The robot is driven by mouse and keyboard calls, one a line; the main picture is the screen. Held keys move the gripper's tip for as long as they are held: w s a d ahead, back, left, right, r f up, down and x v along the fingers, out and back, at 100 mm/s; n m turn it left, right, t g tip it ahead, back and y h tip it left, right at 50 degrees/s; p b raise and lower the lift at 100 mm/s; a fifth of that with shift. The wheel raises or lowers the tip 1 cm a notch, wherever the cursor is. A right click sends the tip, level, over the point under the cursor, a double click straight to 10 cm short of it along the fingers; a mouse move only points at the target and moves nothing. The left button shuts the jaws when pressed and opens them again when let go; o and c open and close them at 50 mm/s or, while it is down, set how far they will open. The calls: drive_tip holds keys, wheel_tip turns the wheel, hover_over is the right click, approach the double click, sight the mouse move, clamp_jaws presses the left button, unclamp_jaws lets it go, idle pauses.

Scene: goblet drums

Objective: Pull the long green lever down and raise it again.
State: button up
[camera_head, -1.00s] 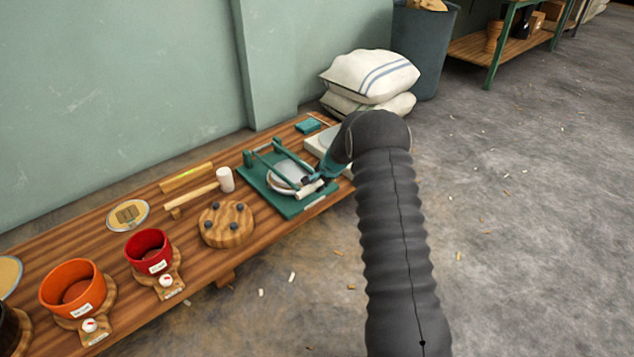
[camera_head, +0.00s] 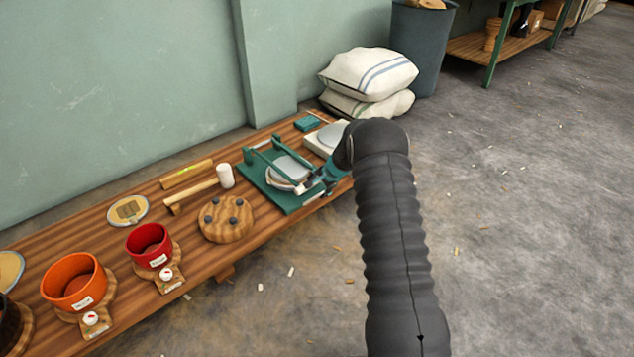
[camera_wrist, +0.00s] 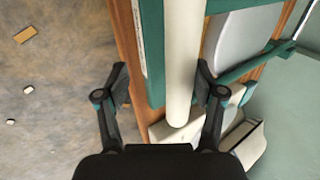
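The green lever frame (camera_head: 268,169) stands on a green base plate (camera_head: 296,206) on the bench, around a round pale plate. Two green side bars run towards the front, where a cream crossbar handle is mostly hidden by my gripper (camera_head: 320,184). In the wrist view, the cream handle (camera_wrist: 184,60) runs lengthwise between the fingers of my gripper (camera_wrist: 162,85). The fingers are spread wide. A clear gap shows on the left of the handle; the right finger looks close to it, and contact cannot be told.
The wooden bench (camera_head: 190,262) also carries a mallet (camera_head: 225,176), a round wooden block (camera_head: 227,218), a red pot (camera_head: 149,245) and an orange pot (camera_head: 74,282). A white box (camera_head: 325,138) sits beyond the lever. White sacks (camera_head: 368,75) lie behind.

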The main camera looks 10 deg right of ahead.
drive_tip(key=shift+a, duration=0.3)
drive_tip(key=shift+r, duration=0.1)
idle(0.3)
drive_tip(key=shift+s+d+r, duration=0.1)
drive_tip(key=shift+s+r, duration=0.05)
drive_tip(key=shift+r, duration=0.1)
drive_tip(key=v, duration=1.1)
drive_tip(key=shift+s+r, duration=0.1)
drive_tip(key=shift+r, duration=0.15)
